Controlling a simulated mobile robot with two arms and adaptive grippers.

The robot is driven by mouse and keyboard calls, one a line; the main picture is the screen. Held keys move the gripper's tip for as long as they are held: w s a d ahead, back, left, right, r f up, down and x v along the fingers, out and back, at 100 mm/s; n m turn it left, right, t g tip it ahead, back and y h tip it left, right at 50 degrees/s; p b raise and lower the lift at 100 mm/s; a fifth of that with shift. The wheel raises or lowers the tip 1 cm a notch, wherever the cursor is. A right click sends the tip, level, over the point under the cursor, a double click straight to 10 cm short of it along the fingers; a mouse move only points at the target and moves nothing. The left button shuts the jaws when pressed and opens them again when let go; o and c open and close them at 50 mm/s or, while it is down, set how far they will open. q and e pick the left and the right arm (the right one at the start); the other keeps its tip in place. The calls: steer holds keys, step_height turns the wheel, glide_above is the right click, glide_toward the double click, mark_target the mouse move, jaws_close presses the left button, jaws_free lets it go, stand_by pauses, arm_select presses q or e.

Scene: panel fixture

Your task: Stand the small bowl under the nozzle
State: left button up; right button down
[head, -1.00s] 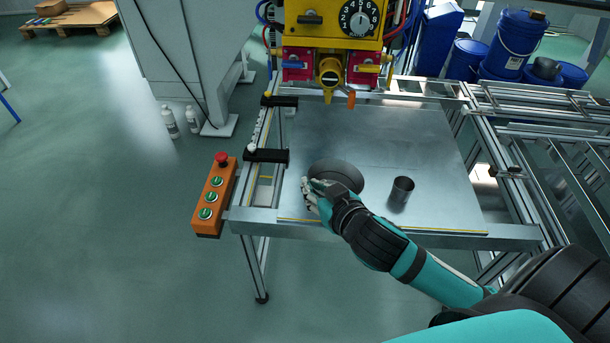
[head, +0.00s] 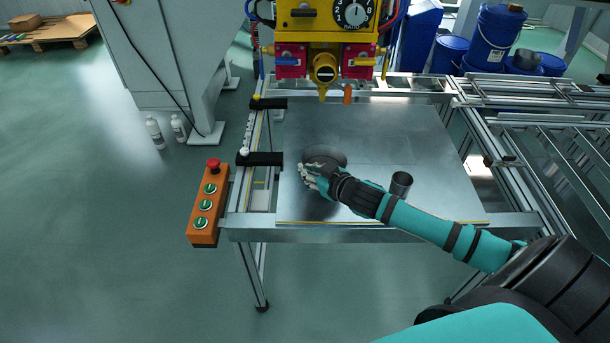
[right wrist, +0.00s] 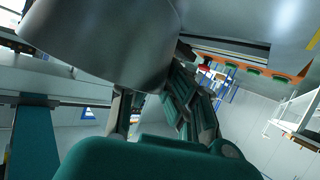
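The small bowl (head: 327,154), dark grey and round, is over the left half of the metal plate (head: 430,140), nearer me than the nozzle. My right gripper (head: 310,176) is at the bowl's near left side and looks shut on its wall. In the right wrist view the bowl (right wrist: 105,40) is large and close, with the fingers (right wrist: 165,105) against it and part of the grip hidden. The gap between bowl and plate is hard to judge. The yellow nozzle (head: 322,92) points down from the machine, behind the bowl. My left gripper is out of view.
A grey cup (head: 401,183) stands on the plate just behind my right forearm. Two black clamps (head: 262,159) line the plate's left edge. An orange button box (head: 208,205) is at the front left. The plate's back and right are clear.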

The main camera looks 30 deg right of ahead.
steer(key=shift+w, duration=1.15)
steer(key=shift+w+f, duration=0.1)
steer(key=shift+f, duration=0.15)
step_height(320, 180, down, 3)
steer(key=shift+f, duration=0.1)
steer(key=c, duration=1.5)
jaws_free()
steer(key=shift+f, duration=0.1)
steer(key=v, duration=1.2)
